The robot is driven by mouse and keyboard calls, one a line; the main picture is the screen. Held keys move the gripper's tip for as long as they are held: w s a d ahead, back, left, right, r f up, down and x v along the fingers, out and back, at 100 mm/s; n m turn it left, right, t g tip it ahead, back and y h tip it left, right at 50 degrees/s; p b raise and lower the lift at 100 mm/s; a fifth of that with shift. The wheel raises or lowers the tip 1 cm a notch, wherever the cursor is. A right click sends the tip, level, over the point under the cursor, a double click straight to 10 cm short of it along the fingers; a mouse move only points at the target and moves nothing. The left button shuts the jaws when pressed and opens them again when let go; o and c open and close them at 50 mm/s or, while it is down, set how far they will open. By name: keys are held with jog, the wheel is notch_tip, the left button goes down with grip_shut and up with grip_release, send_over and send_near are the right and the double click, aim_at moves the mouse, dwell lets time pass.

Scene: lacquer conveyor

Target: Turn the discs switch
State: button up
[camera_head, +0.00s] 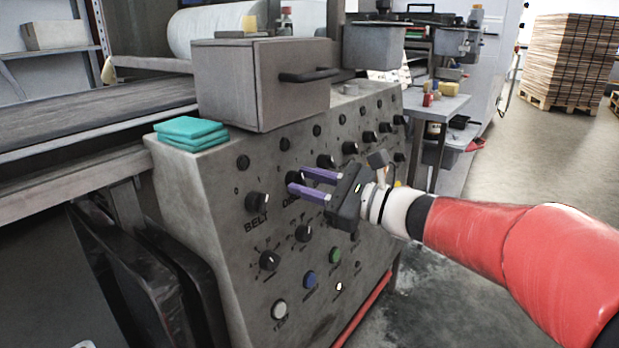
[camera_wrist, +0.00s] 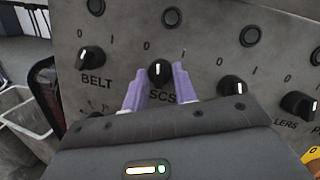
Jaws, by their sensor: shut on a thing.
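The discs switch (camera_wrist: 159,71) is a round black knob with a white pointer mark on the grey control panel. Its label is partly covered by my gripper, with "SCS" showing in the wrist view. The knob also shows in the head view (camera_head: 294,178), at the tips of my fingers. My gripper (camera_head: 296,182) has two purple fingers, one on each side of the knob, and is shut on it. In the wrist view the fingers (camera_wrist: 160,76) come up from below, and the pointer mark stands about upright, between the 0 and I marks.
The belt switch (camera_wrist: 93,57) is left of the discs switch, and another black knob (camera_wrist: 232,86) is to its right. A grey box with a black handle (camera_head: 262,83) and turquoise cloths (camera_head: 190,132) sit on top of the panel. Open floor lies to the right.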

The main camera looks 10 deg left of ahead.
jog(key=m+t+p, duration=0.1)
jog(key=m, duration=0.1)
jog(key=m+t+p, duration=0.1)
jog(key=m, duration=0.2)
jog(key=shift+s+m, duration=0.15)
jog(key=shift+m, duration=0.15)
jog(key=shift+s+a+f+m+t+h+p, duration=0.15)
jog(key=shift+m+t+p, duration=0.3)
jog(key=shift+m, duration=0.6)
jog(key=shift+w+d+r+m+t+h+p, duration=0.15)
jog(key=shift+m+t+p, duration=0.25)
jog(key=shift+m, duration=0.65)
jog(key=shift+s+a+f+m, duration=0.1)
jog(key=shift+f+m, duration=0.05)
jog(key=shift+m, duration=0.15)
jog(key=o, duration=1)
jog(key=shift+c, duration=0.2)
jog(key=r+v, duration=0.1)
jog(key=v, duration=0.6)
jog(key=shift+s+d+f, duration=0.2)
jog(key=shift+d+f, duration=0.2)
jog(key=shift+f, duration=0.1)
